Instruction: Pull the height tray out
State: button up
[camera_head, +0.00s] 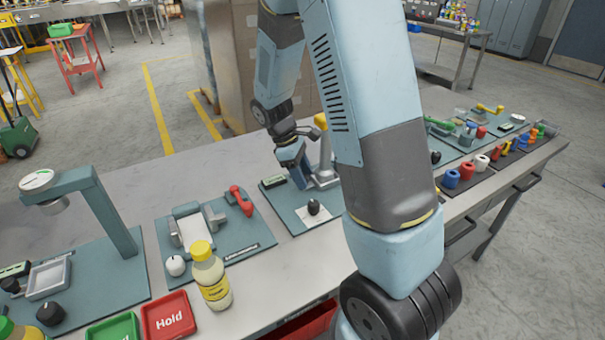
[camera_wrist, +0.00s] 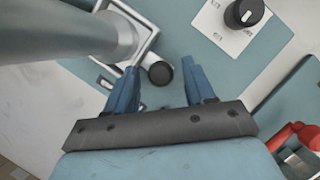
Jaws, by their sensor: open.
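In the wrist view, a pale, square-edged tray (camera_wrist: 148,42) sits on a teal base plate, partly covered by a thick grey post (camera_wrist: 70,42). I take it for the height tray. A round black knob (camera_wrist: 160,73) is at its near corner. My gripper (camera_wrist: 162,80) is open, with its two blue fingertips on either side of the knob and the left one closer. No contact with the knob is visible. In the head view my gripper (camera_head: 291,155) is low over the teal station, beside the yellow-topped post.
A black dial (camera_head: 313,207) stands on a white plate on the same station. A neighbouring station has a red handle (camera_head: 241,200). A yellow-capped bottle (camera_head: 211,277) and a red Hold tray (camera_head: 168,318) stand at front left. My arm hides part of the bench.

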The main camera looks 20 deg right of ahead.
grip_shut()
dwell(0.3)
jog(key=shift+a, duration=0.1)
